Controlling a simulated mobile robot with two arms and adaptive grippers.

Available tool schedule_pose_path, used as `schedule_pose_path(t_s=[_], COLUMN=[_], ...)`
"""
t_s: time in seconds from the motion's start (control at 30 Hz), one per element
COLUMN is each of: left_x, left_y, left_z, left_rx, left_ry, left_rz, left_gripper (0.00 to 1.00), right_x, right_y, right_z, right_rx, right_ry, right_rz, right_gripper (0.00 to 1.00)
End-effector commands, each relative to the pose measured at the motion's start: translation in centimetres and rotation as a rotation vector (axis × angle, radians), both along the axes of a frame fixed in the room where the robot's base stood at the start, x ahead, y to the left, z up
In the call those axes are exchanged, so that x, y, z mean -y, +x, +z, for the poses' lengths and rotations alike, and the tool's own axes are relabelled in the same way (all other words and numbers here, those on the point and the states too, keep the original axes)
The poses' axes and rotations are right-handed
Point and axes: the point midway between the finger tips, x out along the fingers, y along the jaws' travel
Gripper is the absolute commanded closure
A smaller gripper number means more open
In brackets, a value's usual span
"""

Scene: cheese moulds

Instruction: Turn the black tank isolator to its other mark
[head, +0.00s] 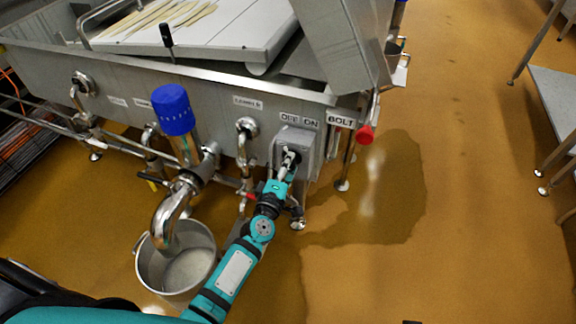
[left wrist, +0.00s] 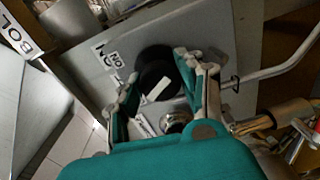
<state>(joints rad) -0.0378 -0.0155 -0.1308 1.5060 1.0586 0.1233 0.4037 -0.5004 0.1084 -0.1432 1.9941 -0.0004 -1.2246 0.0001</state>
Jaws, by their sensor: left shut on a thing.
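The black tank isolator (head: 297,155) is on a grey box (head: 305,140) on the tank's front, mostly hidden by my gripper in the head view. OFF and ON labels (head: 300,120) sit above it. In the left wrist view the isolator (left wrist: 152,67) is a round black knob with a white bar. An ON label (left wrist: 115,60) is beside it. My left gripper (head: 287,164) is shut on the isolator, one finger on either side of it in the left wrist view (left wrist: 157,72). I cannot tell which mark the bar points to. My right gripper is out of view.
A red knob (head: 365,134) sticks out near the BOLT label (head: 341,122). A blue-capped valve (head: 174,110) and steel pipes are left of the isolator. A steel bucket (head: 148,268) stands on the floor below. The wet floor to the right is open.

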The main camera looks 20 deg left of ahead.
Motion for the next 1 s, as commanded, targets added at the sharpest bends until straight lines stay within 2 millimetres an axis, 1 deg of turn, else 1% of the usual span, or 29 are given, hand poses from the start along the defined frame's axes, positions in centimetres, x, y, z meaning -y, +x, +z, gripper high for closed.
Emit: schedule_pose_path(t_s=[0.2,0.4,0.53,1.0], left_x=[-0.1,-0.1,0.0,0.0], left_y=[-0.1,-0.1,-0.1,-0.1], left_z=[-0.2,-0.2,-0.2,-0.2], left_rx=[-0.008,-0.010,-0.012,-0.013], left_ry=[-0.142,-0.224,-0.252,-0.270], left_rz=[0.001,0.001,0.001,0.001], left_gripper=[0.94,0.94,0.94,0.94], right_x=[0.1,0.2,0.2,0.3], right_y=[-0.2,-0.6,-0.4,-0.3], right_z=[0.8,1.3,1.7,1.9], right_rx=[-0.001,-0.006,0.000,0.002], right_ry=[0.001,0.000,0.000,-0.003], right_rz=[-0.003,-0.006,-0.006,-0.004], right_gripper=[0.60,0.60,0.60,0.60])
